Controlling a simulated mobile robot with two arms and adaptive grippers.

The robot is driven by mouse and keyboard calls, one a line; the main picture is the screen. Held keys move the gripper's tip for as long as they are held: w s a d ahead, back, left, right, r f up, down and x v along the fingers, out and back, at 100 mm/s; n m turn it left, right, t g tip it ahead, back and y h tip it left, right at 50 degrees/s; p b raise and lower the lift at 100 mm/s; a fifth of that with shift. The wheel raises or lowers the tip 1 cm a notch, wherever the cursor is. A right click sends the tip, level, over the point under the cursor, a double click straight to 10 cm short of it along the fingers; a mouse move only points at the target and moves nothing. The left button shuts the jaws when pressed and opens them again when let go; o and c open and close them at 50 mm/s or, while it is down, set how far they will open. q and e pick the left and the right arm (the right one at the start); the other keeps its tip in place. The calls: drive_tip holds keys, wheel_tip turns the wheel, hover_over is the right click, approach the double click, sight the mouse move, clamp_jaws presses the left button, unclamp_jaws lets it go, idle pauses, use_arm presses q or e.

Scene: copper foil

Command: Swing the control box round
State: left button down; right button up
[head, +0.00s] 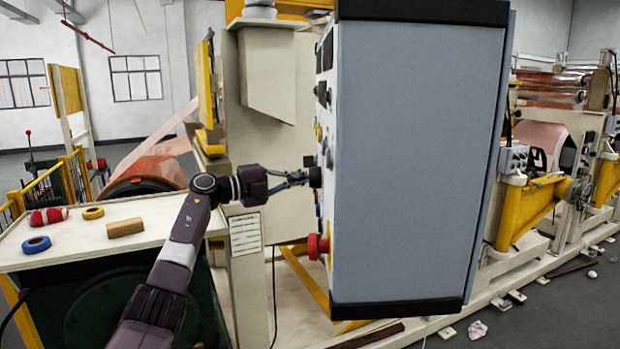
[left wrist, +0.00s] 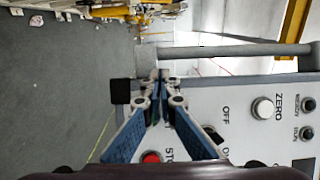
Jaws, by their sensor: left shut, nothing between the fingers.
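The control box (head: 415,165) is a large grey-blue box with black top and bottom edges. It hangs in the middle of the head view with its side toward me. Its face of knobs and buttons points left, with a red button (head: 318,246) low on it. My left gripper (head: 305,178) is shut and empty, its tips close to a black knob on that face; I cannot tell if they touch. In the left wrist view the closed fingertips (left wrist: 162,76) are beside the white panel (left wrist: 235,130), marked ZERO, OFF and STOP. A grey bar (left wrist: 225,50) runs along the panel's edge. My right gripper is not seen.
A pale table (head: 130,230) at the left holds a blue tape roll (head: 36,245), a yellow roll (head: 93,212), a wooden block (head: 125,228) and red items. A cream machine column (head: 275,130) stands behind the box. Machinery with yellow arms (head: 525,212) fills the right.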

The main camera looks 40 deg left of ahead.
use_arm(q)
drive_tip(key=v, duration=1.2)
drive_tip(key=shift+f, duration=0.25)
drive_tip(key=shift+s, duration=0.1)
